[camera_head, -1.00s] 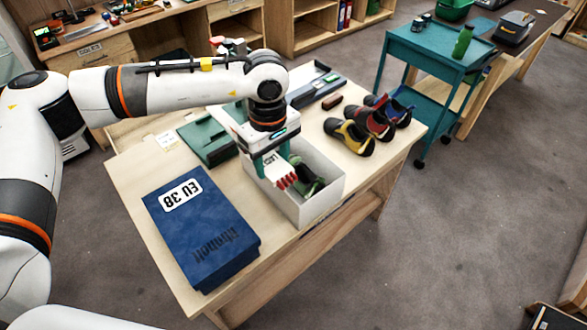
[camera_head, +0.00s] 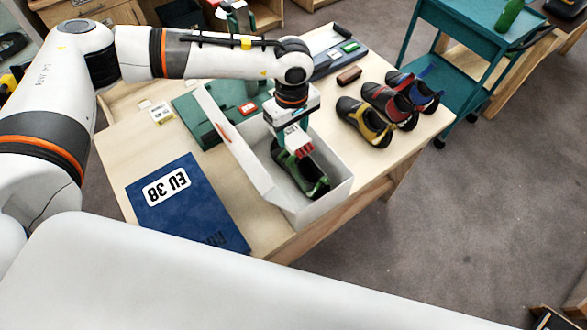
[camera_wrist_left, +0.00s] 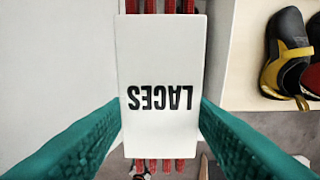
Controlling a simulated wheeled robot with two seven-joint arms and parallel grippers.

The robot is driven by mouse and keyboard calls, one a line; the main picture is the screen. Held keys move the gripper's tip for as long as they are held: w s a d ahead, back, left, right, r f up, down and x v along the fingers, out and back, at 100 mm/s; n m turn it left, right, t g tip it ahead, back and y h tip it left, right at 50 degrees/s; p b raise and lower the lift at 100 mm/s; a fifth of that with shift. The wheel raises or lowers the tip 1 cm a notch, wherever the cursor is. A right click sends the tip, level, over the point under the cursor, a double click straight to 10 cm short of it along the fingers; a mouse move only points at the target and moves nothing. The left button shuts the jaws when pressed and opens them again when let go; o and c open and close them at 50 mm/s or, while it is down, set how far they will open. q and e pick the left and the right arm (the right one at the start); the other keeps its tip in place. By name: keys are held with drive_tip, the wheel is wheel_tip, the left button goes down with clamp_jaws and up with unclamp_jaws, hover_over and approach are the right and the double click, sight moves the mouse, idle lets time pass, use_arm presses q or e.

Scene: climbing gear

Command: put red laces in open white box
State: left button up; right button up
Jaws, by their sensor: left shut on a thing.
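My left gripper (camera_head: 298,138) is shut on the red laces (camera_head: 303,149). In the left wrist view, the teal fingers pinch the laces' white label (camera_wrist_left: 160,85), which reads LACES; red strands (camera_wrist_left: 165,165) show beyond its ends. The laces are over the opening of the white box (camera_head: 325,205), above or near the far end of a green and black shoe (camera_head: 312,180) inside. I cannot tell whether they touch the shoe. The box's lid (camera_head: 232,147) stands open on its left side. My right gripper is not in view.
A blue EU 38 box (camera_head: 205,215) lies left of the white box. A green case (camera_head: 205,108) is behind. Several shoes, including a yellow and black one (camera_head: 362,122), stand to the right. A teal cart (camera_head: 450,60) is beyond the table.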

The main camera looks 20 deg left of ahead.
sight(292, 136)
use_arm(q)
drive_tip(key=f, duration=0.3)
drive_tip(key=shift+s+f, duration=0.1)
drive_tip(key=shift+s, duration=0.1)
wheel_tip(292, 136, down, 11)
drive_tip(key=p, duration=0.3)
drive_tip(key=shift+w+p, duration=0.15)
drive_tip(key=shift+p, duration=0.25)
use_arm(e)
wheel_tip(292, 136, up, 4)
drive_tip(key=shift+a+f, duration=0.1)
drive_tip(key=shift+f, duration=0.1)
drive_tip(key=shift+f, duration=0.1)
use_arm(q)
drive_tip(key=shift+f+b, duration=0.5)
drive_tip(key=shift+b, duration=0.25)
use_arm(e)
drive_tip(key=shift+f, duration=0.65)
use_arm(q)
drive_tip(key=o, duration=0.9)
drive_tip(key=shift+o, duration=0.2)
